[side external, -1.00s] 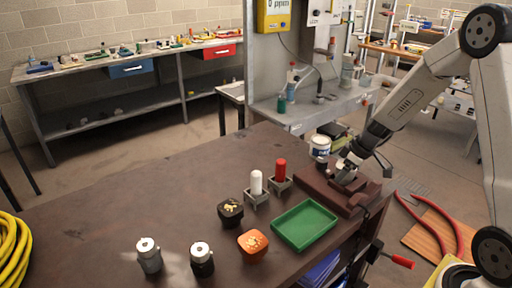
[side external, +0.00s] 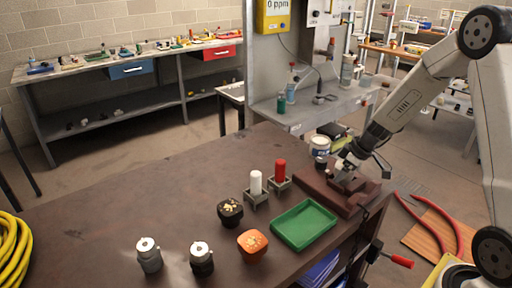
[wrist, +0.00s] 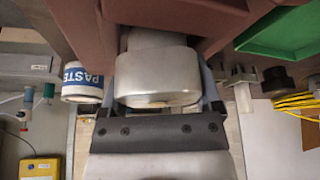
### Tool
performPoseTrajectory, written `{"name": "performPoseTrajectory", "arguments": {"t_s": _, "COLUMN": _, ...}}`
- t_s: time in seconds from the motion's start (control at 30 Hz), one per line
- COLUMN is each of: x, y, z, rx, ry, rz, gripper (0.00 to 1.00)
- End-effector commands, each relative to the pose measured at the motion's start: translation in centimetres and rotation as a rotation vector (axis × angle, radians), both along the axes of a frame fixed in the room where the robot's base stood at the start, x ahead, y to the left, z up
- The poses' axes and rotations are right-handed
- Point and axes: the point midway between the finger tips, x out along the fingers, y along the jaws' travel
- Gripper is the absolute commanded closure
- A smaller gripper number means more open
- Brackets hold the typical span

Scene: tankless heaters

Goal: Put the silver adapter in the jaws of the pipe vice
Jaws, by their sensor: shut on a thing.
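The silver adapter (wrist: 157,78) is a short, smooth metal cylinder in the wrist view. My gripper (wrist: 158,92) is shut on it, with one finger on each side. The brown pipe vice (wrist: 185,15) is right beyond the adapter, whose far end narrows toward the vice body. In the side external view my gripper (side external: 347,163) is low over the vice (side external: 335,192) at the right end of the bench. The adapter is too small and covered there to tell whether it sits between the jaws.
A green tray (side external: 304,226) lies just left of the vice, and a white paste can (side external: 320,146) stands behind it. White (side external: 256,183) and red (side external: 280,171) cylinders stand in holders nearby. An orange container (side external: 252,246) and a black one (side external: 230,212) are further left.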

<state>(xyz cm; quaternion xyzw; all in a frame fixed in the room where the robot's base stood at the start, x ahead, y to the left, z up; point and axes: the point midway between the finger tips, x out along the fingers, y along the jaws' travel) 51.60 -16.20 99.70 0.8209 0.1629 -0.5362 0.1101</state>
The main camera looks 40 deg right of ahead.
Motion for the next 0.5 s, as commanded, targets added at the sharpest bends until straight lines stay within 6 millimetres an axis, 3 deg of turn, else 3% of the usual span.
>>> {"name": "performPoseTrajectory", "arguments": {"t_s": 0.03, "x": -0.42, "y": 0.18, "z": -1.35, "rx": -0.004, "ry": 0.021, "rz": 0.0, "gripper": 1.0}}
{"name": "performPoseTrajectory", "arguments": {"t_s": 0.5, "x": -0.43, "y": 0.33, "z": -1.87, "rx": -0.005, "ry": 0.022, "rz": 0.004, "gripper": 1.0}}
